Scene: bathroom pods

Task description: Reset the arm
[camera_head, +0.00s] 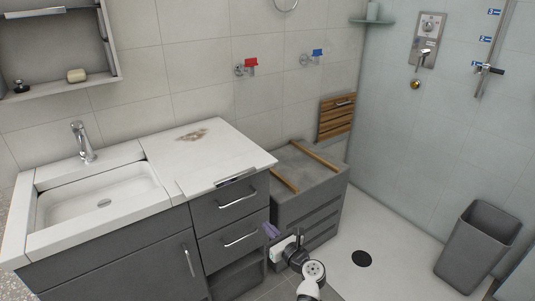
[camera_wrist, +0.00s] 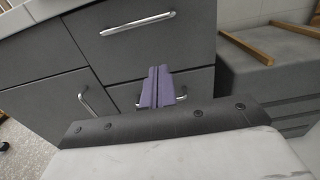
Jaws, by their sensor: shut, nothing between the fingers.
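My arm (camera_head: 312,272) reaches up from the bottom of the head view, in front of the grey vanity drawers (camera_head: 232,238). My gripper (camera_head: 270,230) has purple fingers and points toward the vanity near its right front corner. In the wrist view the two purple fingers (camera_wrist: 157,88) lie together, shut with nothing held. Behind them are the dark grey drawer fronts with metal handles (camera_wrist: 138,24). I cannot tell the exact gap between the fingertips and the fronts.
The white counter (camera_head: 205,155) with a sink (camera_head: 103,200) is at left. A grey bench unit (camera_head: 310,185) with wooden rails stands right of the vanity. A grey bin (camera_head: 478,245) is at far right.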

